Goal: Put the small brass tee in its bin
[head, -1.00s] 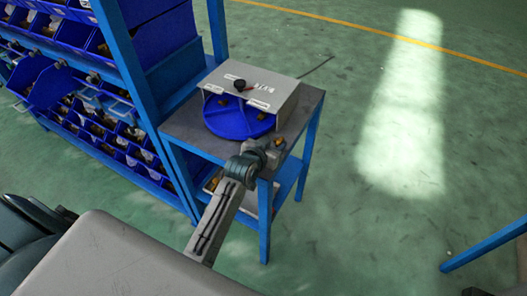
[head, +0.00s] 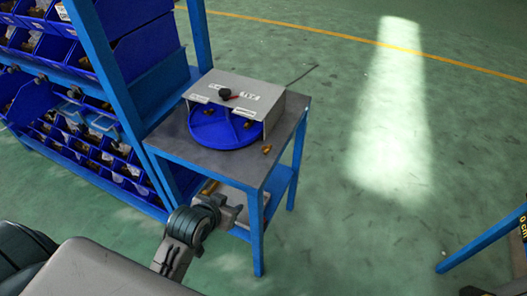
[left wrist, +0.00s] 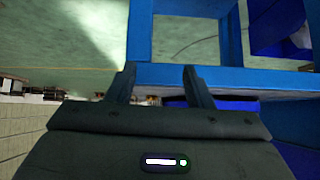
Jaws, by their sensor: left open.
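A small brass fitting (head: 267,149) lies on the grey top of the blue stand, near its right front edge. I cannot make out whether it is the tee. More small brass-coloured pieces sit in the round blue tray (head: 224,136) under the grey cover. My left gripper (head: 234,214) is open, below the tabletop at the front of the stand, apart from the fitting. In the left wrist view its two fingers (left wrist: 162,84) are spread with nothing between them, in front of the blue frame. My right gripper is not in view.
A brass-coloured piece (head: 210,187) shows at the lower shelf, partly hidden by the gripper. A rack of blue bins (head: 85,150) stands at left. Green floor between is free.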

